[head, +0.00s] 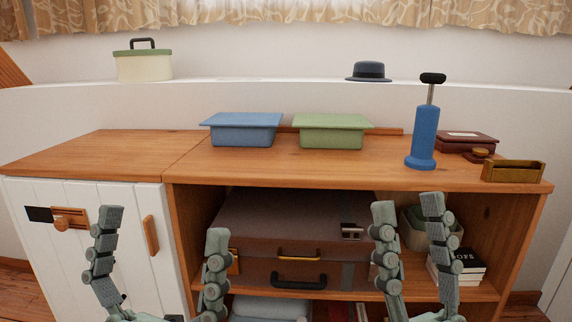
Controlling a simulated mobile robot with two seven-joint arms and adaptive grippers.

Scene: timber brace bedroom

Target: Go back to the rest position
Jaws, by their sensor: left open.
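My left gripper (161,246) is in the lower left of the head view. Its two grey fingers stand upright and wide apart, with nothing between them. It is in front of the white cabinet door and the edge of the open shelf. My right gripper (411,232) is at the lower right of centre, in front of the open shelf. Its two fingers are also apart, with no object held between them. The arms behind both grippers are mostly cut off by the bottom edge.
The wooden cabinet top (300,170) holds a blue lidded box (241,132), a green lidded box (331,133), a blue pump (424,137), a dark red box (466,142) and a brass tray (513,173). Suitcases (290,222) and books (458,268) fill the shelf. Its top's front is clear.

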